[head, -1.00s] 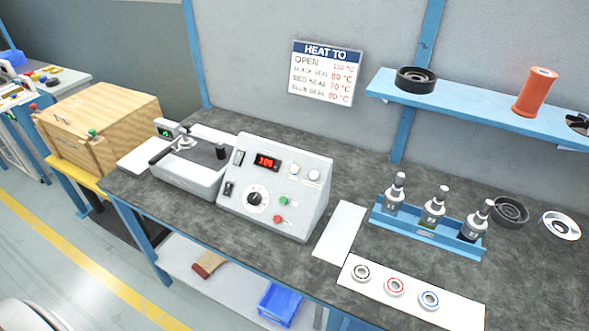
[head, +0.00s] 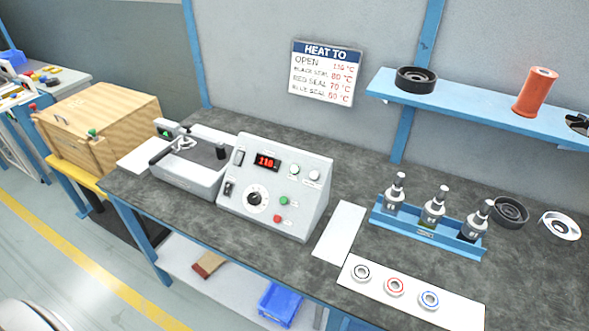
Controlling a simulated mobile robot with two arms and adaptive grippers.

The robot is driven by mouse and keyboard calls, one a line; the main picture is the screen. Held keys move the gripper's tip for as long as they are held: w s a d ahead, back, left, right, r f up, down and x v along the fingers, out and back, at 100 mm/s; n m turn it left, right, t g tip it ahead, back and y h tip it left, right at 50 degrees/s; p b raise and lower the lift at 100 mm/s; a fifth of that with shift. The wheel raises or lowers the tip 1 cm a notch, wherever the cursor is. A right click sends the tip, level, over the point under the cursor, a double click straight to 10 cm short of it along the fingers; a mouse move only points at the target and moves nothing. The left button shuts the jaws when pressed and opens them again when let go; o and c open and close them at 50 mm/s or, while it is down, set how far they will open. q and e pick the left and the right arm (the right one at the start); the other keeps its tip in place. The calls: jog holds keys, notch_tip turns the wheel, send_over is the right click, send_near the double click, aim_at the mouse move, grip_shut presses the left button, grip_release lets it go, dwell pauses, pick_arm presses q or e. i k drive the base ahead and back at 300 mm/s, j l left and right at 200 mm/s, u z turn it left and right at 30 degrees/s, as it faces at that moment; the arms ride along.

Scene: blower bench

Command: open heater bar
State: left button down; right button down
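The heater (head: 275,215) is a light grey console with a red display (head: 266,161) that appears to read 110, a dial, and green and red buttons. Joined at its left is a grey heater tray (head: 188,180) with a dark top. A dark bar (head: 160,156) lies along its left side, and a pale ring (head: 183,143) sits beside or around it; I cannot tell which. A black upright knob (head: 221,151) stands at the tray's right. Whether the bar is open or closed is unclear. Neither of my grippers is in view.
A wooden crate (head: 105,125) stands left of the bench. A blue rack (head: 428,232) with several grey-topped tools, a white sheet (head: 340,232) and a white strip with three rings (head: 458,310) lie right. A "HEAT TO" sign (head: 322,72) hangs behind. The bench's back middle is clear.

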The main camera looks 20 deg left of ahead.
aim_at(185, 131)
jog(key=u, duration=1.35)
jog(key=i+j+u, duration=0.25)
jog(key=j, duration=0.15)
jog(key=j+u, duration=0.25)
jog(key=j, duration=0.15)
jog(key=i+j+u, duration=0.25)
jog(key=j, duration=0.1)
